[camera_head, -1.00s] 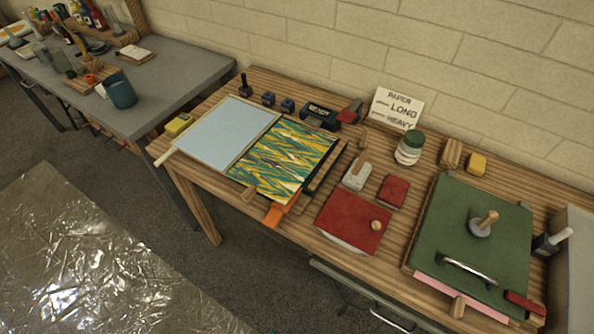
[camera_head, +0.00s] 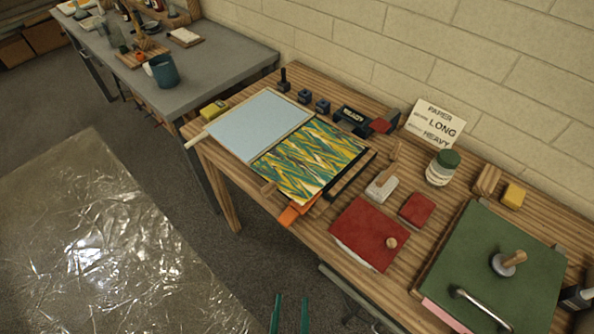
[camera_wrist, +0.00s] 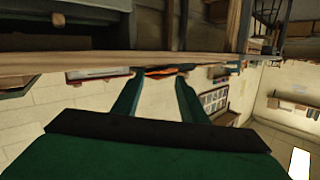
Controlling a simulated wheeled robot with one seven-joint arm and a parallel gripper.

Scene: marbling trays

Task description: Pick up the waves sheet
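The waves sheet (camera_head: 306,162) is a yellow, green, blue and white patterned sheet. It lies flat on the wooden table, beside a pale blue sheet or tray (camera_head: 258,123). My gripper (camera_head: 291,312) shows at the bottom edge of the head view as two green fingers standing apart. It is in front of the table and below the sheet in the picture, well away from it. In the wrist view my gripper (camera_wrist: 155,78) has its fingers spread with nothing held between them. The waves sheet cannot be made out in the wrist view.
An orange object (camera_head: 298,213) and a dark-edged wooden strip (camera_head: 347,174) lie by the sheet. A red-covered block (camera_head: 370,232), a white-handled tool (camera_head: 382,187), a jar (camera_head: 443,167) and a green press board (camera_head: 500,265) stand right. Crinkled plastic (camera_head: 95,240) covers the floor left.

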